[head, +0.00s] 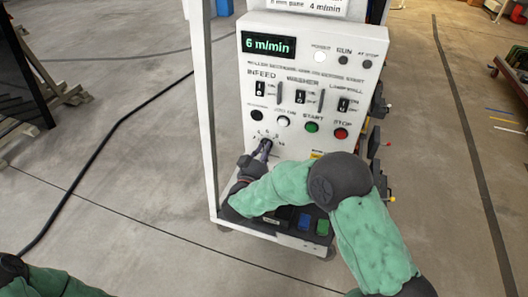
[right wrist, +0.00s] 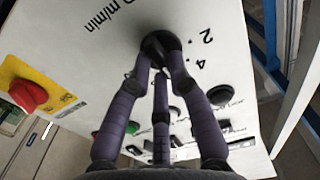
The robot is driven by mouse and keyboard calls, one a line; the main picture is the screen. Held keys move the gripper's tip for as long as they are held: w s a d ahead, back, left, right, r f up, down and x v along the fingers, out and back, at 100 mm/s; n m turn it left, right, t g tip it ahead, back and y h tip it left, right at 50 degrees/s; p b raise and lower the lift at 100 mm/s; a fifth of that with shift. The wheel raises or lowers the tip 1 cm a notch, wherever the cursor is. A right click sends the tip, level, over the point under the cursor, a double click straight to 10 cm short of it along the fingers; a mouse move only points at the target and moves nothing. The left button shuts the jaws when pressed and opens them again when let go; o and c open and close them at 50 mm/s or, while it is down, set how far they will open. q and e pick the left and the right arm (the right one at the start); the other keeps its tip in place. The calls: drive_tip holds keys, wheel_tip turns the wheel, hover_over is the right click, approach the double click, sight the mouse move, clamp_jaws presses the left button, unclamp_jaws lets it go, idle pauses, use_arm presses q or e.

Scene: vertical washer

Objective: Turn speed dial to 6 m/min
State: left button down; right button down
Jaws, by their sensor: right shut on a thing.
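The speed dial (right wrist: 160,42) is a dark round knob on the white control panel, with printed numbers around it. My right gripper (head: 264,147) reaches the panel's lower left, where its fingers hide most of the dial in the head view. In the right wrist view the purple-grey fingers of my right gripper (right wrist: 160,70) are closed around the dial, tips touching it. The green display (head: 268,45) at the panel's top reads 6 m/min. My left gripper is out of view; only part of my left arm shows at the lower left.
Above the dial are INFEED, WASHER and further switches. A green START button (head: 312,127) and a red STOP button (head: 340,133) sit right of the dial. A white post (head: 202,100) stands along the panel's left side. Open concrete floor lies to the left.

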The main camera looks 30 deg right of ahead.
idle(0.3)
drive_tip(key=c, duration=1.1)
unclamp_jaws()
drive_tip(key=shift+c, duration=0.2)
drive_tip(key=shift+a, duration=0.1)
drive_tip(key=v, duration=1.2)
